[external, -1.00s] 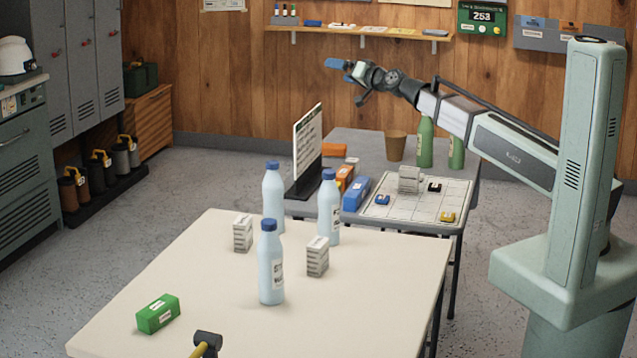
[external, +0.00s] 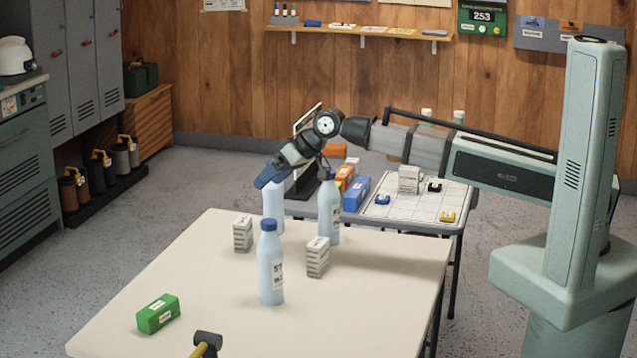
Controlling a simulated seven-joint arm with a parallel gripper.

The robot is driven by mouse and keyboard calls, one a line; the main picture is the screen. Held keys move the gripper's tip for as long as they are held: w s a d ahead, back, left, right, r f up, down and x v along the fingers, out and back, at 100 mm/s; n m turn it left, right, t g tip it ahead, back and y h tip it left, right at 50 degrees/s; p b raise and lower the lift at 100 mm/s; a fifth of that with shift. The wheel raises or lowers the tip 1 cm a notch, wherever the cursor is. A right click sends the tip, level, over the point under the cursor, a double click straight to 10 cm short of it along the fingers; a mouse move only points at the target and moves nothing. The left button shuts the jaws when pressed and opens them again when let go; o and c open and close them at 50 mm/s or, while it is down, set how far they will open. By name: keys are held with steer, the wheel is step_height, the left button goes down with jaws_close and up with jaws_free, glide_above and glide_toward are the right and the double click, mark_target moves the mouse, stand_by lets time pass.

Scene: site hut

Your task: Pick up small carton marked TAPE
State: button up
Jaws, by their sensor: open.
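No carton's lettering is clear enough here for me to tell which one is marked TAPE. On the cream table stand two small grey-and-white cartons, one at the left (external: 243,236) and one nearer the middle (external: 317,259). A green carton (external: 158,314) with a white label lies near the table's front left.
Two more pale blue bottles stand close by, one at the back right (external: 329,212) and one in front (external: 271,265). A yellow-handled hammer (external: 207,342) is at the front edge. The grey table (external: 430,228) behind holds a blue box (external: 356,194) and a grid board. The cream table's right side is clear.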

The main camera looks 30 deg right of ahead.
mark_target(245, 220)
steer(key=w+a+f+n+h, duration=0.1)
steer(key=f, duration=0.2)
steer(key=w+a+f+n+g+h, duration=0.1)
steer(key=a+f, duration=0.1)
steer(key=f, duration=0.1)
steer(key=w+a+f+n+g+h, duration=0.1)
steer(key=w+a+f, duration=0.1)
steer(key=shift+a+f+h, duration=0.1)
steer(key=shift+f+h, duration=0.3)
steer(key=shift+d+x, duration=0.1)
steer(key=shift+x, duration=1.4)
steer(key=shift+d+x, duration=0.15)
steer(key=shift+x, duration=1.4)
steer(key=shift+s+f, duration=0.1)
steer(key=shift+s, duration=0.1)
steer(key=shift+c, duration=0.2)
steer(key=c, duration=1)
